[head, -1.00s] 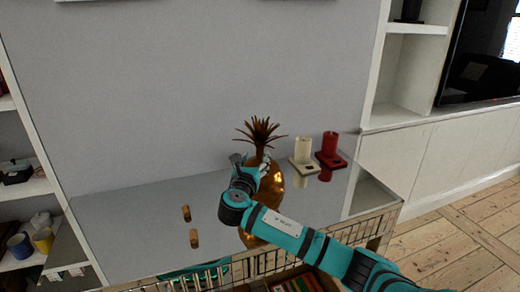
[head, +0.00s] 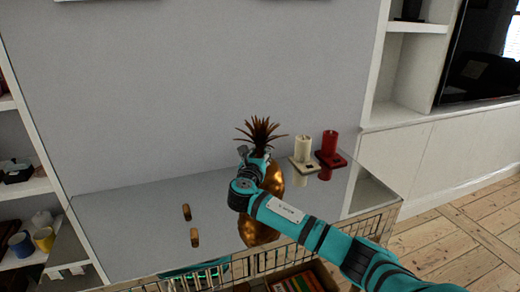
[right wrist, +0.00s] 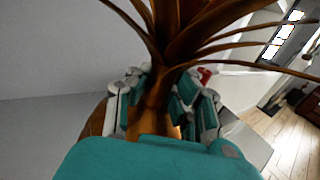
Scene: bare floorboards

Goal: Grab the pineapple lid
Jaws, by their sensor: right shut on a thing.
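The pineapple lid (head: 260,132) is a tuft of brown-gold spiky leaves on top of the golden pineapple body (head: 273,181), which stands on the glass-topped table. My right gripper (head: 258,160) is at the base of the leaves and hides part of the pineapple. In the right wrist view the gripper's fingers (right wrist: 160,101) lie on both sides of the lid's stem, shut on it, and the lid's leaves (right wrist: 185,32) spread out above. I cannot tell whether the lid is apart from the body. My left gripper is not in view.
Two small corks (head: 186,212) lie on the left of the glass top (head: 130,220). A wall is close behind; shelves flank the table.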

